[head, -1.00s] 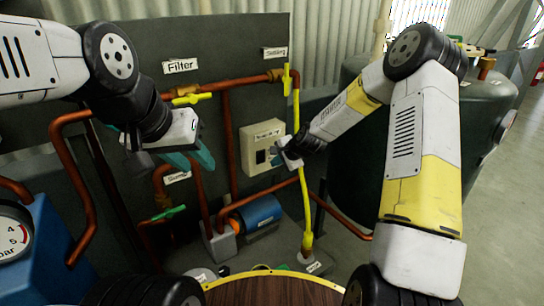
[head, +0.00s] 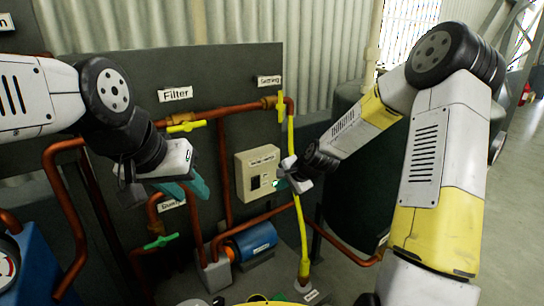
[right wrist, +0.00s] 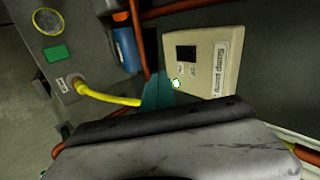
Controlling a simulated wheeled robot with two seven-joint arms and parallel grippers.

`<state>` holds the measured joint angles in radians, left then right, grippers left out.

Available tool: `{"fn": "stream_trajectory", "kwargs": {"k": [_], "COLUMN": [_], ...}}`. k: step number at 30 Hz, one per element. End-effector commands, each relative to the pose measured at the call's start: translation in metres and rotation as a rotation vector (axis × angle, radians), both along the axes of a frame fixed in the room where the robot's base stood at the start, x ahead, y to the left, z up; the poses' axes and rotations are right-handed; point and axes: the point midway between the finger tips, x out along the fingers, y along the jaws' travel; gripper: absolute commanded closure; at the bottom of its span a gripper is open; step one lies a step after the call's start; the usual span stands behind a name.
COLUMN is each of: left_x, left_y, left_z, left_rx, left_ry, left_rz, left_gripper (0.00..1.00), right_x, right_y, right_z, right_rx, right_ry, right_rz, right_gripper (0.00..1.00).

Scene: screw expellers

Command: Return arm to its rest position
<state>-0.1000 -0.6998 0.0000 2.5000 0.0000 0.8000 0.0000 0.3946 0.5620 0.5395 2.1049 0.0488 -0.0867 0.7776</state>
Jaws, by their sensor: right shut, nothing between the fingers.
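The right gripper (head: 282,183) is shut and empty, just in front of the switch box (head: 243,165) on the dark panel. In the right wrist view, its teal fingers (right wrist: 157,92) point at the lower left part of the box (right wrist: 222,62), by a small lit spot (right wrist: 176,84). I cannot tell whether they touch the box. The box has a dark switch (right wrist: 186,53) and a label that reads like "Sump pump". The left gripper (head: 188,188) hangs in front of the panel at the left, its teal fingers apart, with nothing seen between them.
A yellow pipe (head: 297,225) runs down close beside the right gripper. Copper pipes (head: 224,160) with yellow and green valve handles cross the panel. A blue motor (head: 255,243) sits low below the box. A dark green tank (head: 355,160) stands behind the right arm.

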Motion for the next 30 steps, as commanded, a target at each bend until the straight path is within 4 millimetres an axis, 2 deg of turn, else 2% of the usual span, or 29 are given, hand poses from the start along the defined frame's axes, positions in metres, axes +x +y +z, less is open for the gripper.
{"fn": "stream_trajectory", "kwargs": {"k": [1, 8, 12, 18, 24, 27, 30], "left_x": [0.0, 0.0, 0.0, 0.0, 0.0, 0.0, 0.0], "left_y": [0.0, 0.0, 0.0, 0.0, 0.0, 0.0, 0.0], "left_z": [0.0, 0.0, 0.0, 0.0, 0.0, 0.0, 0.0], "left_rx": [0.0, 0.0, 0.0, 0.0, 0.0, 0.0, 0.0], "left_ry": [0.0, 0.0, 0.0, 0.0, 0.0, 0.0, 0.0], "left_rz": [0.0, 0.0, 0.0, 0.0, 0.0, 0.0, 0.0], "left_gripper": [0.64, 0.64, 0.64, 0.64, 0.64, 0.64, 0.64], "right_x": [-0.007, -0.07, -0.117, -0.195, -0.271, -0.298, -0.315], "right_y": [-0.002, -0.025, -0.043, -0.065, -0.082, -0.087, -0.09], "right_z": [0.015, 0.086, 0.128, 0.177, 0.202, 0.205, 0.206], "right_rx": [-0.047, -0.325, -0.468, -0.614, -0.692, -0.707, -0.713], "right_ry": [-0.017, -0.064, -0.087, -0.119, -0.158, -0.175, -0.188], "right_rz": [0.035, 0.248, 0.356, 0.492, 0.616, 0.663, 0.694], "right_gripper": [1.0, 1.0, 1.0, 1.0, 1.0, 1.0, 1.0]}}
